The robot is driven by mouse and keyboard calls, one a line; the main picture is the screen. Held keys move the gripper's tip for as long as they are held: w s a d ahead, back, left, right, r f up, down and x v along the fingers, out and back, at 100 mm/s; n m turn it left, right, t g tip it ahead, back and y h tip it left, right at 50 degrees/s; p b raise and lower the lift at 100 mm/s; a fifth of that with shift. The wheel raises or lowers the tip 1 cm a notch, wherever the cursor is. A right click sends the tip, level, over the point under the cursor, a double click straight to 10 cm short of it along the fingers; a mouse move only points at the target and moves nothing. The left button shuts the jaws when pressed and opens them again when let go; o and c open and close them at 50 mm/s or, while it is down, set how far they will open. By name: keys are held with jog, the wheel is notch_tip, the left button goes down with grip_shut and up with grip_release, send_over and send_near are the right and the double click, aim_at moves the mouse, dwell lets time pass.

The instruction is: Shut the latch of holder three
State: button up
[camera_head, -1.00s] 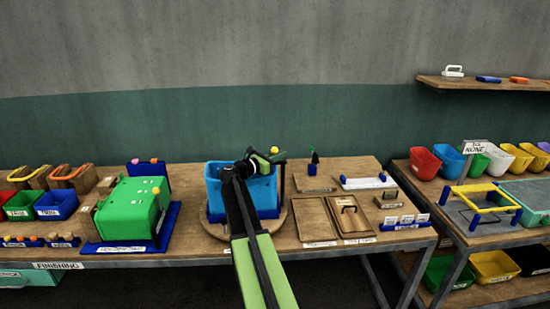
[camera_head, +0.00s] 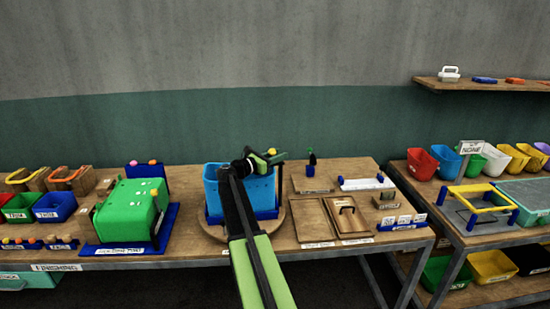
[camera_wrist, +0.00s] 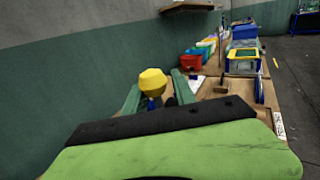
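A blue bin (camera_head: 240,187) stands on a round wooden turntable with a blue base (camera_head: 216,219) at the middle of the bench. A yellow knob (camera_head: 272,151) shows at the bin's upper right, beside my gripper (camera_head: 277,158). In the wrist view the yellow knob (camera_wrist: 153,82) sits between the two green fingers of my gripper (camera_wrist: 158,92). The fingers look apart, with a narrow gap on the right of the knob. What the knob is mounted on is mostly hidden. I cannot read which thing is labelled holder three, nor see the latch's state.
A green box-shaped press (camera_head: 130,209) stands on a blue base to the left. To the right lie flat wooden panels (camera_head: 347,216) and a white bar with blue ends (camera_head: 366,183). A shelf (camera_head: 480,84) hangs on the wall at the right. The wall is close behind the bench.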

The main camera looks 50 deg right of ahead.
jog(key=w+a, duration=0.2)
jog(key=a, duration=1.5)
jog(key=shift+a+f, duration=0.1)
